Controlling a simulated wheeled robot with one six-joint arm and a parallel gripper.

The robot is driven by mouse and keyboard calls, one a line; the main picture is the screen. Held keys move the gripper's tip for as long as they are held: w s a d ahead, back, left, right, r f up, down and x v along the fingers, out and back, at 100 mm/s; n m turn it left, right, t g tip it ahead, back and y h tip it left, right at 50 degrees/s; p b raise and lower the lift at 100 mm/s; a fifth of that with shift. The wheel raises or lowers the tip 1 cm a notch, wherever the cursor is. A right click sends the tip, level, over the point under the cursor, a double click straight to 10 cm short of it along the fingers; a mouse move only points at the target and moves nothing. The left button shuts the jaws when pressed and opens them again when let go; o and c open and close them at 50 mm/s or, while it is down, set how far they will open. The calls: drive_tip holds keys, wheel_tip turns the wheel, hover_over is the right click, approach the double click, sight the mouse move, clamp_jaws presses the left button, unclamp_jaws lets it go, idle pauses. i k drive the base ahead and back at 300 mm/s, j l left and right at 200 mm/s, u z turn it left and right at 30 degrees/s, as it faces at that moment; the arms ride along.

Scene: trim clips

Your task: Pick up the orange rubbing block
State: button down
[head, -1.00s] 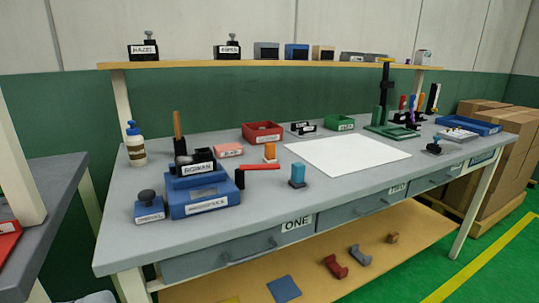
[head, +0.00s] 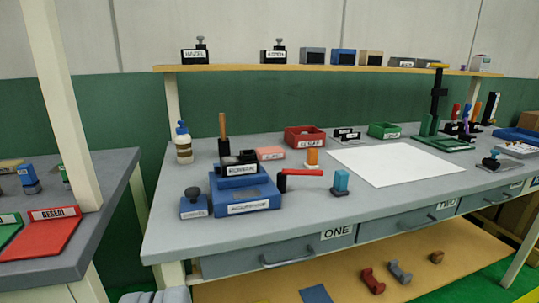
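A small upright orange block (head: 312,157) with a pale lower edge stands on the grey workbench (head: 240,236), behind a red-handled tool (head: 303,172) and left of a white sheet (head: 395,165). A similar blue block (head: 341,180) stands nearer the front edge. A flat salmon-pink block (head: 270,153) lies left of the orange one. I cannot tell from here whether the orange block is a rubbing block. My gripper is not in view.
A red bin (head: 304,137) is behind the orange block. Another bench (head: 98,232) with a red tray (head: 60,235) is at left. The white sheet is bare.

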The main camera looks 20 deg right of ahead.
sight(312, 154)
drive_tip(key=i+l+z, duration=0.2)
drive_tip(key=i, duration=0.2)
drive_tip(key=i+l+z, duration=0.15)
drive_tip(key=i, duration=0.25)
drive_tip(key=i+l+z, duration=0.2)
drive_tip(key=i, duration=0.2)
drive_tip(key=j, duration=0.05)
